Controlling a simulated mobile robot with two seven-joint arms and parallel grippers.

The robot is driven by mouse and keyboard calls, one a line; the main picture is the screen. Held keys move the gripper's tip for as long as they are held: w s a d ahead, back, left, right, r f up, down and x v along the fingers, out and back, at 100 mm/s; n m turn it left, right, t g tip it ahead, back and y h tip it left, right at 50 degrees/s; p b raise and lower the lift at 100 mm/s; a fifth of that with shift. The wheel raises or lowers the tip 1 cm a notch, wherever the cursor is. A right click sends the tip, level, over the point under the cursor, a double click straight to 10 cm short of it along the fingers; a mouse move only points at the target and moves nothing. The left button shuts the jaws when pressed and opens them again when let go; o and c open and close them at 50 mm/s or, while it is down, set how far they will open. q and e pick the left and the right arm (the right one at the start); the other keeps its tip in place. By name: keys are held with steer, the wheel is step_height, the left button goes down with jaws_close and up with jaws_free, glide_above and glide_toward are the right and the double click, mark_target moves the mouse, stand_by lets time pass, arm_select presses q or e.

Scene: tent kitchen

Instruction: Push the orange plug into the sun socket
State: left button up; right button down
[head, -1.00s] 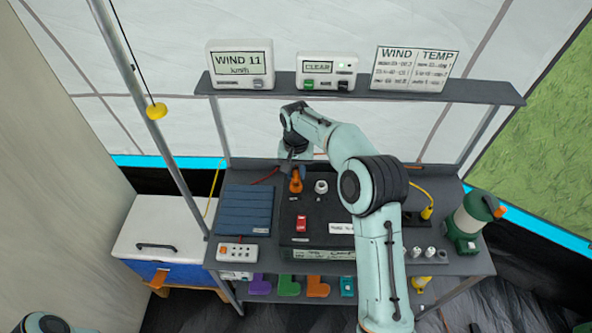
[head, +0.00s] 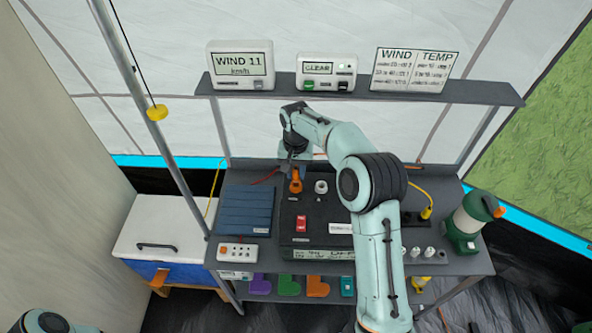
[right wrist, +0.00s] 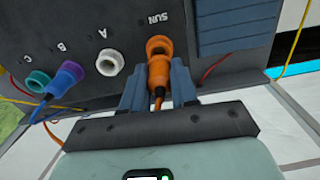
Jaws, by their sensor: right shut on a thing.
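My right gripper (head: 296,172) is at the upper left of the black power box (head: 315,205) on the table, shut on the orange plug (right wrist: 158,76). In the right wrist view the plug sits between the two blue-grey fingers, its cable trailing back toward the palm. The orange sun socket (right wrist: 158,43), beside the word SUN, is directly in front of the plug's nose. The two line up and overlap in this view, so I cannot tell how deep the plug sits. My left gripper is out of view; only part of that arm shows at the bottom left.
A blue folded panel (head: 246,210) lies left of the box.

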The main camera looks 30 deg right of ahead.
mark_target(296, 177)
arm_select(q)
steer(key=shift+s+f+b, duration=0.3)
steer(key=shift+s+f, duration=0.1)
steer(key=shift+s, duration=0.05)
arm_select(e)
steer(key=shift+f, duration=1.5)
steer(key=c, duration=0.8)
jaws_free()
step_height(296, 177, up, 13)
steer(key=shift+w+f+p, duration=0.1)
steer(key=shift+p, duration=0.8)
steer(key=shift+r, duration=0.35)
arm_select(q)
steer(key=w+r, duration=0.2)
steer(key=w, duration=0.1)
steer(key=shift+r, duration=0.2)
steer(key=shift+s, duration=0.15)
